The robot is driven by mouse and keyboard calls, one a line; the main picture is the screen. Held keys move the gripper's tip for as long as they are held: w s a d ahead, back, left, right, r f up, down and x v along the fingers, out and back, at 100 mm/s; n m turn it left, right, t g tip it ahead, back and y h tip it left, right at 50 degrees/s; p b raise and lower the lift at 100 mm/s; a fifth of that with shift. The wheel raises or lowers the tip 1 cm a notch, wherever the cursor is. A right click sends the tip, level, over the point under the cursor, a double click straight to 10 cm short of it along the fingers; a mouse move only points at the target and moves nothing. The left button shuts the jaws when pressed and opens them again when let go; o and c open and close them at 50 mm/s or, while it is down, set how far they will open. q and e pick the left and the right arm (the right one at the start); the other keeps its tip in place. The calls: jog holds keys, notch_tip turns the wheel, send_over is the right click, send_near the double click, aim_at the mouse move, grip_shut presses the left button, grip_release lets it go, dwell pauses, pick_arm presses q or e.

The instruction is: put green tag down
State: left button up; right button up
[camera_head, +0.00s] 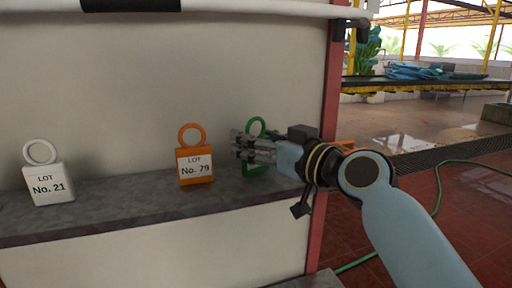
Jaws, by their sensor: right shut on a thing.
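The green tag (257,127) is at the right end of the grey ledge. Its ring shows above my right gripper (240,146), and a green part shows below the fingers. The fingers hide most of the tag's front. My right gripper is shut on the green tag, with the arm coming in from the lower right. I cannot tell whether the tag touches the ledge. My left gripper is not in view.
An orange tag (194,171) reading "LOT No. 79" stands on the ledge (120,205) left of the gripper. A white tag (50,190) reading "LOT No. 21" stands farther left. A red post (327,120) rises close behind my right wrist.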

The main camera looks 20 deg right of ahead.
jog(key=shift+f, duration=0.15)
jog(key=o, duration=0.9)
jog(key=shift+r, duration=0.3)
jog(key=p+v, duration=0.1)
jog(key=v, duration=1.1)
jog(key=shift+f, duration=0.1)
